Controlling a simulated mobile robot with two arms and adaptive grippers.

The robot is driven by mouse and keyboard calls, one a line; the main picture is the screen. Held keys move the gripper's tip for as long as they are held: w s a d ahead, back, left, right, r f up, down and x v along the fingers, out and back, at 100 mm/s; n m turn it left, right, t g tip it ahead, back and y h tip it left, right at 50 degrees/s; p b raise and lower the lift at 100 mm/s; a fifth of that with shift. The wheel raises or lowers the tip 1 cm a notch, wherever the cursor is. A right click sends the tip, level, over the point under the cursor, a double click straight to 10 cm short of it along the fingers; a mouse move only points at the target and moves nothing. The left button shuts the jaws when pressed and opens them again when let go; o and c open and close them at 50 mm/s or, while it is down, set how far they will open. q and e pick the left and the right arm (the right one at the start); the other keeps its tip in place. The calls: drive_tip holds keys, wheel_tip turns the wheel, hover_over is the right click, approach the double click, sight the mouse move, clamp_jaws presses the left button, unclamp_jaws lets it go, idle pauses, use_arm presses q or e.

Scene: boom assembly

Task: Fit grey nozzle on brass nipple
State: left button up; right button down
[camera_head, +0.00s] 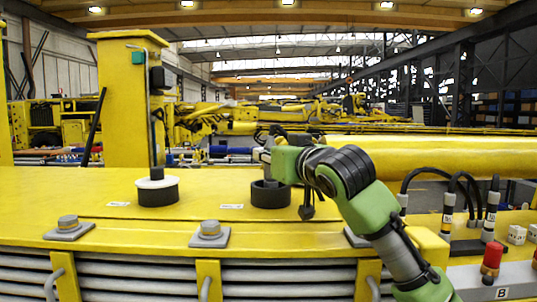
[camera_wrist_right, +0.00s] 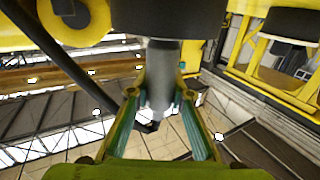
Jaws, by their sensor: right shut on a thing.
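In the right wrist view the grey nozzle (camera_wrist_right: 161,75) stands between the green-sided fingers of my right gripper (camera_wrist_right: 158,93), which is shut on it. The nozzle's upper end meets or overlaps a wide dark cylinder (camera_wrist_right: 168,18); I cannot tell whether they touch. In the head view my green right arm reaches in from the right, its wrist above the yellow deck near a black cup (camera_head: 270,195). The fingers and nozzle cannot be clearly made out there. I cannot identify the brass nipple in either view. My left gripper is not in view.
A second black cup with a white ring (camera_head: 157,191) sits on the yellow deck (camera_head: 90,200) to the left, by a yellow post (camera_head: 122,100). Bolted lugs (camera_head: 209,234) line the front edge. Black hoses (camera_head: 448,205) and a red-capped fitting (camera_head: 491,258) stand at right.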

drive_tip(key=shift+f, duration=0.35)
drive_tip(key=c, duration=1.8)
unclamp_jaws()
drive_tip(key=shift+o, duration=0.2)
